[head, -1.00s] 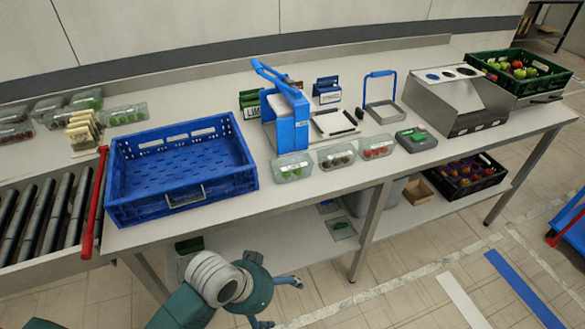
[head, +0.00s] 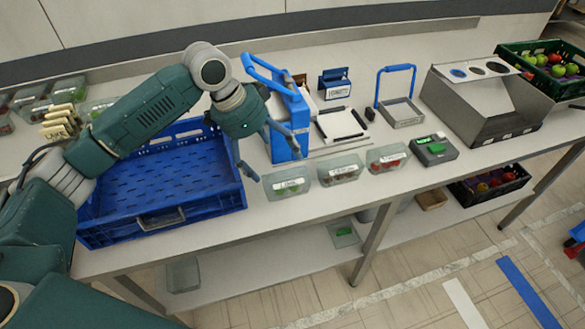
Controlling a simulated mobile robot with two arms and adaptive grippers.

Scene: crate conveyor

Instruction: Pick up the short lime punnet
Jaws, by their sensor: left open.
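A clear punnet with green limes and a white label (head: 288,185) stands on the table's front part, right of the blue crate. My left gripper (head: 272,161) is open and empty, above and just behind this punnet, with its fingers pointing down toward it. The fingers look apart from the punnet; the exact height gap is hard to tell. Another punnet with green contents (head: 97,108) is at the back left, partly hidden by my left arm. My right gripper does not show.
A blue crate (head: 160,221) stands empty at left, partly behind my arm. A blue press-like device (head: 284,125) stands close behind the gripper. Two punnets of red or dark fruit (head: 340,169) (head: 387,158) and a small scale (head: 434,150) stand to the right.

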